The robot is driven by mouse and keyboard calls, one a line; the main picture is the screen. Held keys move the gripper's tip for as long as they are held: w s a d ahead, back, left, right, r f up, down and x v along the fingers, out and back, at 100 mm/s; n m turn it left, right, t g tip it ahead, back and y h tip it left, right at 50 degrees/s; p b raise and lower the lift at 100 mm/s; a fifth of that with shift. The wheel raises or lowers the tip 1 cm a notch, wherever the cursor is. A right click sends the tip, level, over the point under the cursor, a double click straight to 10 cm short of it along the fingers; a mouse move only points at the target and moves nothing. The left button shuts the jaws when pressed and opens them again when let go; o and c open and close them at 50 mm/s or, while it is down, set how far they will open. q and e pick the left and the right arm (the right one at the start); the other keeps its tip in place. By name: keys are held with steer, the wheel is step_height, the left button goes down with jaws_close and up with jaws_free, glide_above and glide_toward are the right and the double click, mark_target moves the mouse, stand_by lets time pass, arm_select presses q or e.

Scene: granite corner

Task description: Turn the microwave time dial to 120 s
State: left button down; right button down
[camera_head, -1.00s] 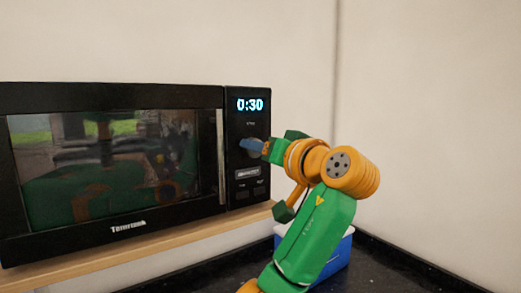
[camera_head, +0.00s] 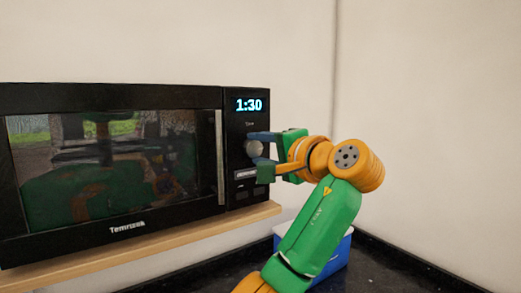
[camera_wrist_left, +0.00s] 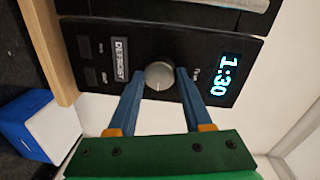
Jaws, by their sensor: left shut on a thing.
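The black microwave (camera_head: 110,97) stands on a wooden shelf with its door closed. Its display (camera_head: 249,105) reads 1:30, and the wrist view display (camera_wrist_left: 221,77) reads the same. The round grey time dial (camera_head: 254,149) sits below the display and shows whole in the left wrist view (camera_wrist_left: 159,75). My left gripper (camera_head: 253,148) is at the dial, with one blue finger above it and one below. In the left wrist view its fingers (camera_wrist_left: 160,73) lie on both sides of the dial, shut on it. My right gripper is not in view.
The DEFROST button (camera_wrist_left: 121,60) and smaller buttons are below the dial. The wooden shelf (camera_head: 150,233) runs under the microwave. A blue and white box (camera_head: 340,258) stands on the dark counter (camera_head: 385,270), partly behind my arm. Pale walls meet at the right.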

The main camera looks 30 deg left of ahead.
arm_select(q)
steer(key=m, duration=0.5)
steer(key=shift+r, duration=0.1)
stand_by(0.5)
steer(key=c, duration=0.5)
jaws_free()
steer(key=shift+c, duration=0.2)
steer(key=shift+o, duration=1.1)
steer(key=shift+w+a, duration=0.1)
steer(key=b+v, duration=0.1)
steer(key=v, duration=0.6)
steer(key=shift+b, duration=0.4)
